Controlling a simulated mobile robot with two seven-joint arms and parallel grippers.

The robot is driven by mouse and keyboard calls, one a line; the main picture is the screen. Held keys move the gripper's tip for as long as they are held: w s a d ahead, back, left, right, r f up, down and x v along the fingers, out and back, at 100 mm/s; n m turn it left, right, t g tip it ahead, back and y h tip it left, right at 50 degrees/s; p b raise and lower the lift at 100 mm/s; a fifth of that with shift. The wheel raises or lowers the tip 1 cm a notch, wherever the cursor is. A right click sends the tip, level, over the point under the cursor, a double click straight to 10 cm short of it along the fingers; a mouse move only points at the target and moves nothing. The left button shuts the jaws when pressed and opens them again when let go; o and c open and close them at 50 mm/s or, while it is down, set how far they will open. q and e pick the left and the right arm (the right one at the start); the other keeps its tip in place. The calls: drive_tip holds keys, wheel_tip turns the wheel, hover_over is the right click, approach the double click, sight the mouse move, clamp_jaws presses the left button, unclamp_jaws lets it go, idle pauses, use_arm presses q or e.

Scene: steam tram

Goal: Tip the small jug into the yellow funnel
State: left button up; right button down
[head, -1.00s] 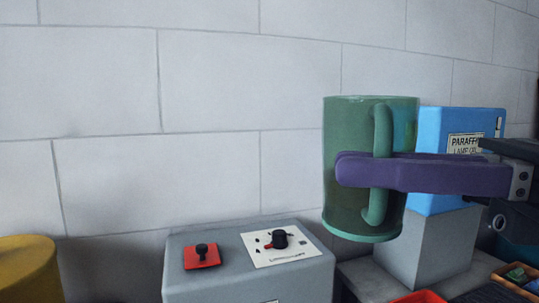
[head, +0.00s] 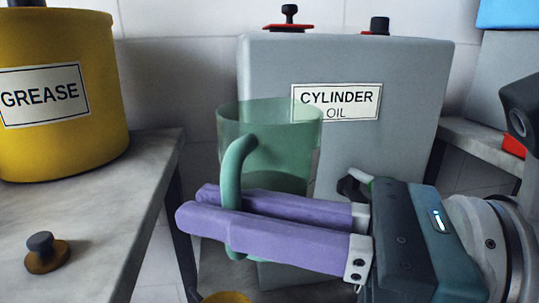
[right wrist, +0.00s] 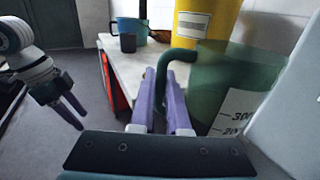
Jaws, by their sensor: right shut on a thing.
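My right gripper (head: 275,222) is shut on the handle of a see-through green jug (head: 280,150). The jug is upright in the air in front of the grey cylinder oil tank, and its lower part looks darker. In the right wrist view the jug (right wrist: 215,75) stands right of the fingers, with a white scale on its side. A yellow rim (head: 227,298) shows at the bottom edge of the head view, below the jug; it may be the funnel, but most of it is cut off. My left gripper (right wrist: 72,110) hangs at the left in the right wrist view, away from the jug; its opening is unclear.
The grey cylinder oil tank (head: 400,80) stands close behind the jug. A yellow grease tin (head: 65,140) and a dark knob (head: 42,245) are on the bench (head: 110,225) at left. A blue mug (right wrist: 130,25) and dark cup (right wrist: 128,43) stand on a bench.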

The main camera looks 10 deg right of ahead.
use_arm(q)
wheel_tip(320, 180, down, 10)
drive_tip(key=b, duration=0.7)
drive_tip(key=shift+a, duration=0.15)
use_arm(e)
drive_tip(key=s+a+f+g, duration=0.1)
drive_tip(key=s+a+f, duration=0.1)
drive_tip(key=a+f, duration=0.2)
drive_tip(key=s+a+f+m, duration=0.1)
drive_tip(key=a+f, duration=0.3)
drive_tip(key=f, duration=0.6)
drive_tip(key=shift+s+f+g+y, duration=0.3)
drive_tip(key=shift+s+f+g, duration=0.05)
drive_tip(key=shift+s+g, duration=0.05)
use_arm(q)
drive_tip(key=shift+f+b, duration=0.5)
drive_tip(key=shift+b, duration=0.1)
use_arm(e)
drive_tip(key=shift+f+m, duration=0.7)
drive_tip(key=shift+f, duration=0.15)
